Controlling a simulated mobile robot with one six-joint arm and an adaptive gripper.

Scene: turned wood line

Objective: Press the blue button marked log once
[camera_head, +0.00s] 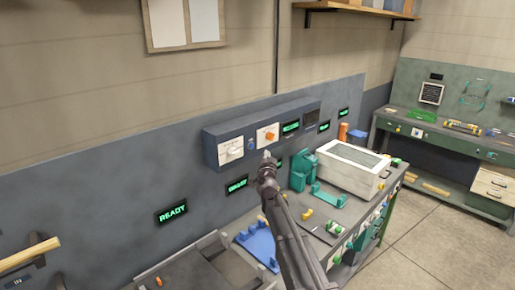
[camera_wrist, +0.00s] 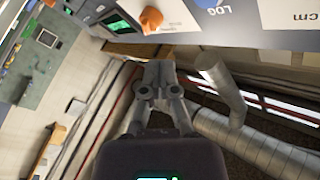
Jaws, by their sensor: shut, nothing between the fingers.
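In the head view the small blue button (camera_head: 251,143) sits on the wall-mounted control box (camera_head: 211,150), between a white dial plate and an orange knob. My gripper (camera_head: 266,155) is shut and empty, in front of the box and a little below and right of the button in the picture. In the wrist view its closed fingertips (camera_wrist: 158,66) point toward the box's edge. I cannot tell whether they touch anything.
An orange knob (camera_wrist: 151,19) is close to the button, with a green display beyond it. A white machine (camera_head: 352,168) and teal fixtures (camera_head: 303,168) stand on the bench to the right. A blue tray (camera_head: 257,243) lies below. Open floor is at right.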

